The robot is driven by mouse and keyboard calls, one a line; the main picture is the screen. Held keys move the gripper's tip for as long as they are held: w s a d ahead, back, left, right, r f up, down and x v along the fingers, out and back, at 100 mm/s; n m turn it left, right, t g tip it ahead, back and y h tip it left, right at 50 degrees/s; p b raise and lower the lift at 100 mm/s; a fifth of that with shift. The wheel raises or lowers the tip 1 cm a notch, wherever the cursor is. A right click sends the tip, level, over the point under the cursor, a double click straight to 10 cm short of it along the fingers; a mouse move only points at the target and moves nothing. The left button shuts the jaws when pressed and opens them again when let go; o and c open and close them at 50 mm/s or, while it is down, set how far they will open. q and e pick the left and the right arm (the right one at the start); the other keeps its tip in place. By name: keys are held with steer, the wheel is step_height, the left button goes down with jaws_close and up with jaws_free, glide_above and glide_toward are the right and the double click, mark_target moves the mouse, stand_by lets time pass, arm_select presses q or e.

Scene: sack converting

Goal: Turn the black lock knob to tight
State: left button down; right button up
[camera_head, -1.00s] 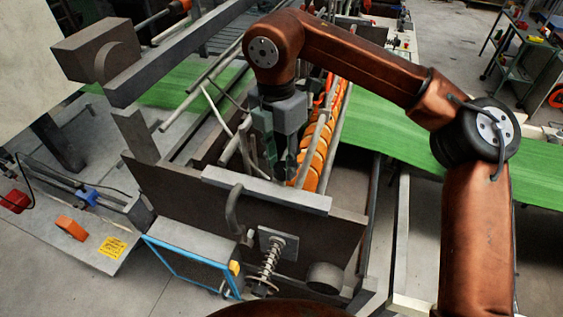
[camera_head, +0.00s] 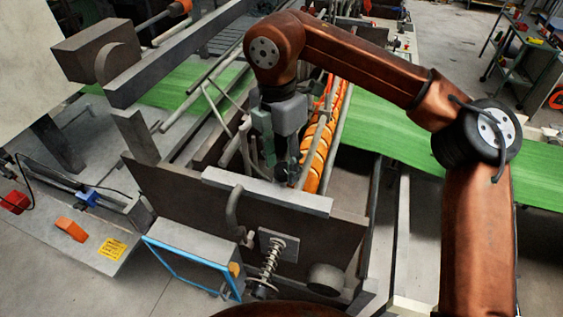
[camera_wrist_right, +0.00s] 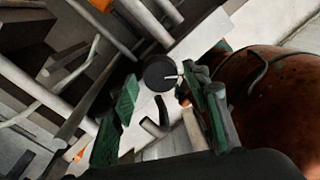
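The black lock knob (camera_wrist_right: 160,73) shows in the right wrist view as a dark round disc with a short white pointer line towards the right of the picture. My right gripper (camera_wrist_right: 164,84) is open, with its green fingers apart on either side of the knob in that view. I see no clear contact, and cannot tell how deep the fingers reach. In the head view my right gripper (camera_head: 279,168) points down inside the machine frame, behind the grey top plate. I cannot make out the knob there. My left gripper is not in view.
A grey top plate (camera_head: 266,191) and dark front panel (camera_head: 200,204) stand before the gripper. Orange-banded rollers (camera_head: 318,150) and pale bars (camera_head: 341,133) lie close to its right. A spring adjuster (camera_head: 270,262) sticks out in front. Green sheet (camera_head: 405,150) runs behind.

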mark_target(279, 166)
steer(key=shift+o, duration=0.3)
steer(key=shift+r, duration=0.15)
step_height(279, 166, up, 12)
steer(key=shift+w+a, duration=0.25)
stand_by(0.4)
